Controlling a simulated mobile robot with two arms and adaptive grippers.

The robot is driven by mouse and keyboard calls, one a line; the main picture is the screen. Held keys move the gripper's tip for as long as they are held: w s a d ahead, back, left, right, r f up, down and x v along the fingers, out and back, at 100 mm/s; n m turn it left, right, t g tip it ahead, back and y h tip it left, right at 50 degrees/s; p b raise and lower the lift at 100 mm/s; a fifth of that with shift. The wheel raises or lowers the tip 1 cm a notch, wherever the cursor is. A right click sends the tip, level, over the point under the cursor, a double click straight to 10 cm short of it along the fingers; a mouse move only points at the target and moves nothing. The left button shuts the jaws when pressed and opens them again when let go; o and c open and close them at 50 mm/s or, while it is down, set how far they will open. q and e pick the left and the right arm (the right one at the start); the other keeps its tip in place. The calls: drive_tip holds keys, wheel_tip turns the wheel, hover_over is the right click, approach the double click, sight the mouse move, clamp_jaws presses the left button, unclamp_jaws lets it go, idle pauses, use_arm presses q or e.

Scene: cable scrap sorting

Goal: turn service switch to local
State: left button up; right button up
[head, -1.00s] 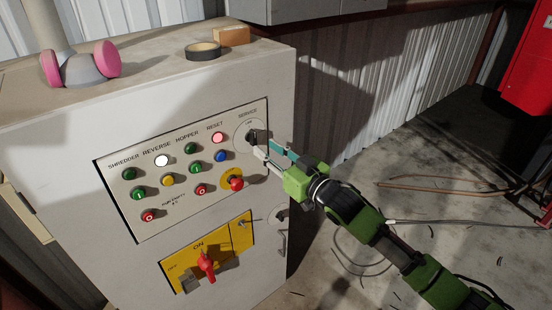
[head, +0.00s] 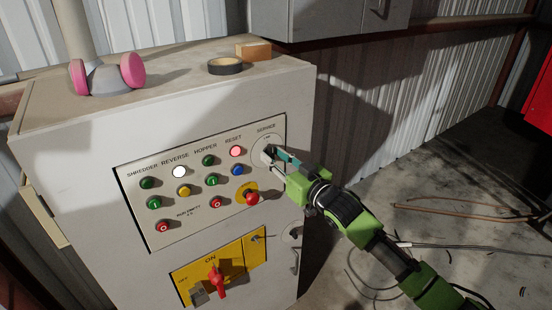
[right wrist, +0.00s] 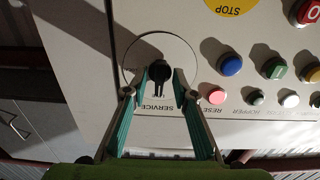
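The service switch (head: 267,150) is a black knob on a round pale plate at the panel's upper right, under the word SERVICE. My right gripper (head: 274,155) is at it in the head view and partly covers it. In the right wrist view the black knob (right wrist: 159,69) lies between the two fingertips of my right gripper (right wrist: 162,80). The fingers are apart, one on each side of the knob, and I see a gap beside it. The small marks on the plate are too small to read. My left gripper is out of view.
A red knob on a yellow disc (head: 249,198) sits just below the switch. Several coloured buttons, such as the blue one (head: 237,170), are left of it. A red-handled ON switch (head: 216,283) is lower. Tape (head: 225,66) lies on the cabinet top.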

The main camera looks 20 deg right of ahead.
clamp_jaws()
drive_tip(key=shift+m+p, duration=0.75)
drive_tip(key=shift+m, duration=0.45)
drive_tip(key=shift+m+p, duration=0.3)
drive_tip(key=shift+m, duration=0.5)
